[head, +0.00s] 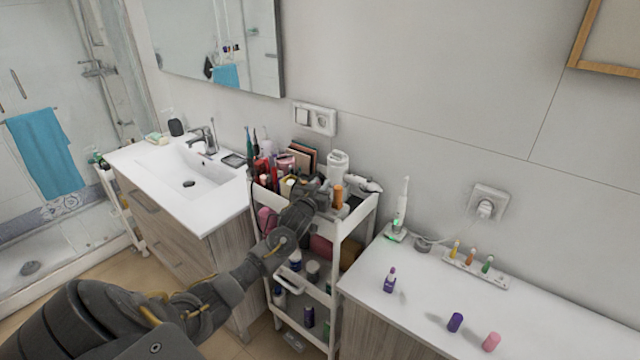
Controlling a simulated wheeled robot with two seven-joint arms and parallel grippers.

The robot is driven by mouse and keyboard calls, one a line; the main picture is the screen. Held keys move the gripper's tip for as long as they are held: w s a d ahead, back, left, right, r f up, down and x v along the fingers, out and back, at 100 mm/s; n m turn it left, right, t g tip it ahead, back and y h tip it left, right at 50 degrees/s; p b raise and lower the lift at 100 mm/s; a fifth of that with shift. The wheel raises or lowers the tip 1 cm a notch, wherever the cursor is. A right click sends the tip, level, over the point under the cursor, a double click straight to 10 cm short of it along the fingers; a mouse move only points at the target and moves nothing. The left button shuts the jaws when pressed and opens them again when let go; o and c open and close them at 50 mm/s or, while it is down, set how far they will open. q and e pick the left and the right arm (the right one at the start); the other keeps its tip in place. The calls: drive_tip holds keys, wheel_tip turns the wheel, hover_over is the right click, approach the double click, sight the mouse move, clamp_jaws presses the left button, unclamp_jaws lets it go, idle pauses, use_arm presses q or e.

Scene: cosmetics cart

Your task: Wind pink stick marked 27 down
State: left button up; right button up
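No mark 27 is legible anywhere. A short pink cylinder (491,341) stands on the white counter at the lower right; I cannot tell if it is a stick or a cap. A small purple stick (389,280) stands upright farther left on the counter, and a dark purple cylinder (455,322) stands near the pink one. My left gripper (322,187) is over the top tray of the white cart, among crowded cosmetics and close to an orange-brown cylinder (337,197). Its fingers are too small and dark to tell open from shut. My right gripper is out of view.
The cart (358,214) stands between the sink cabinet (229,203) and the counter (550,329). A white holder (502,281) with yellow, orange and green sticks lies at the wall, near a charging toothbrush (402,205). The counter's right part is clear.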

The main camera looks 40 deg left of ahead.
use_arm(q)
clamp_jaws()
drive_tip(key=m+h+b, duration=0.1)
drive_tip(key=m+h, duration=0.1)
drive_tip(key=h, duration=0.1)
drive_tip(key=m+t+h+b, duration=0.1)
drive_tip(key=h, duration=0.1)
drive_tip(key=shift+w+d+m+h, duration=0.1)
drive_tip(key=shift+d+m+h, duration=0.05)
drive_tip(key=shift+m+h, duration=0.25)
drive_tip(key=shift+d+m+h, duration=0.2)
drive_tip(key=shift+m+h, duration=0.2)
drive_tip(key=shift+h, duration=0.2)
unclamp_jaws()
